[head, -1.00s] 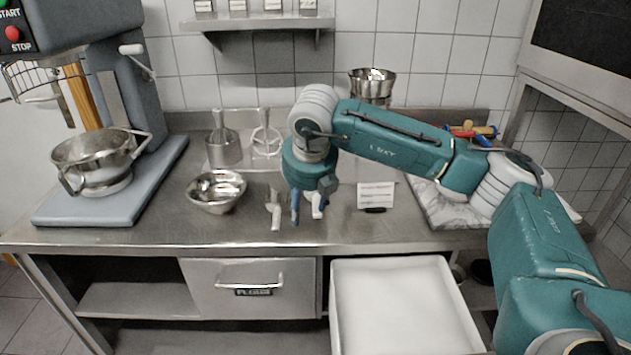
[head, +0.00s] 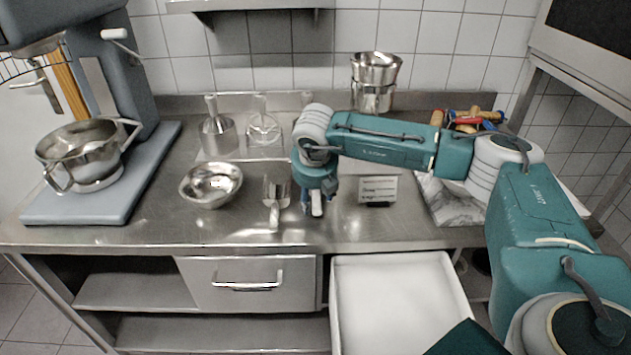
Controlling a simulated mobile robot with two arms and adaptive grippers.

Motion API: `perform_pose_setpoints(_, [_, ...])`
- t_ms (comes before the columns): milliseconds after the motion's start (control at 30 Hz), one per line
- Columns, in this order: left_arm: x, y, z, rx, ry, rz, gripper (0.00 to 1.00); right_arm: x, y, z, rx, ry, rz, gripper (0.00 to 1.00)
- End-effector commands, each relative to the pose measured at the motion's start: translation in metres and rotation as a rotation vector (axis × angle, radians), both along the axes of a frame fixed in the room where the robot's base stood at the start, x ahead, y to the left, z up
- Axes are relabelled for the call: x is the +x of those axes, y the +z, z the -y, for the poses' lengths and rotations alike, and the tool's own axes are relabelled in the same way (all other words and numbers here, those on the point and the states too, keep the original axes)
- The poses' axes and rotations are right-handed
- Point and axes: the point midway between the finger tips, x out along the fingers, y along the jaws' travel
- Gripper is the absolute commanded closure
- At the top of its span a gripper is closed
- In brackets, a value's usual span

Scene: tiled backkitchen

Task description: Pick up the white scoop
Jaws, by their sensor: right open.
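A scoop (head: 275,192) with a pale handle lies on the steel worktop (head: 250,238), near its front middle. Its handle points toward the front edge. It looks metallic and light; I take it for the white scoop. My right gripper (head: 312,206) points down just to the right of the scoop, open and with nothing seen between its fingers. A small gap shows between the gripper and the scoop. My left gripper is not in view.
A steel bowl (head: 211,185) stands left of the scoop. A small sign (head: 378,189) stands right of my gripper. Round utensils (head: 217,131) with upright handles lie behind. A mixer with a bowl (head: 80,150) fills the left. A white bin (head: 400,300) sits below the front edge.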

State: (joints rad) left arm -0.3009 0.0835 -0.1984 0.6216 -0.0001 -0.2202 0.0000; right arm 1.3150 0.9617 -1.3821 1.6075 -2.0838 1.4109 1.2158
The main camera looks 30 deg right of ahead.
Motion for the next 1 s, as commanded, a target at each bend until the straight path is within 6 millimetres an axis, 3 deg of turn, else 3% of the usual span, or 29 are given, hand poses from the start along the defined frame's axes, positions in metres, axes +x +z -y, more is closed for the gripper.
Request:
perform_pose_setpoints(33, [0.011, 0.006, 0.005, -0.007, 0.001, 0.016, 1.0, 0.002, -0.005, 0.001, 0.001, -0.001, -0.003, 0.49])
perform_pose_setpoints(133, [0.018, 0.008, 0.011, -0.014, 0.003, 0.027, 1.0, 0.005, -0.014, 0.003, 0.0, -0.001, -0.001, 0.49])
perform_pose_setpoints(400, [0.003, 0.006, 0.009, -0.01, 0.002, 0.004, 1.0, 0.006, -0.017, 0.004, 0.001, -0.001, 0.001, 0.49])
perform_pose_setpoints(667, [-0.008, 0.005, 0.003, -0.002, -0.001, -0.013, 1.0, 0.006, -0.017, 0.004, 0.001, -0.001, 0.001, 1.0])
perform_pose_setpoints(1000, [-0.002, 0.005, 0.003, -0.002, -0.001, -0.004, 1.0, 0.007, -0.015, 0.004, 0.001, -0.001, 0.002, 1.0])
